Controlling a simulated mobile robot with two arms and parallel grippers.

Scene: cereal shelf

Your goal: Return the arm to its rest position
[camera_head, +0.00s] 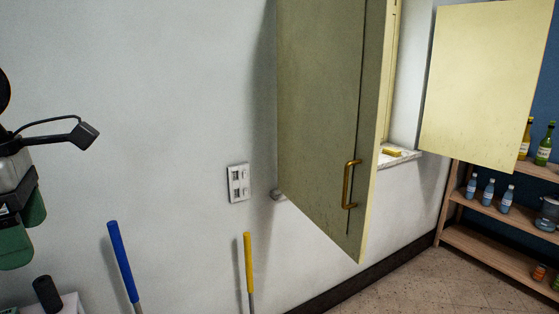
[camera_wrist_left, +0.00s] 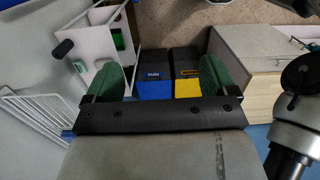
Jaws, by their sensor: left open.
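My left gripper (camera_head: 20,232) is at the left edge of the head view, with green fingers beside the white wall. In the left wrist view its two green fingers (camera_wrist_left: 160,80) are spread apart with nothing between them. My right gripper shows in neither view. A wall cupboard stands with its large olive door (camera_head: 320,110) swung open, its brass handle (camera_head: 348,185) facing out, well to the right of my left gripper. A second pale yellow door (camera_head: 485,85) is open further right.
A blue pole (camera_head: 122,262) and a yellow pole (camera_head: 248,270) rise near the wall. A wooden shelf (camera_head: 500,213) with bottles stands at right.

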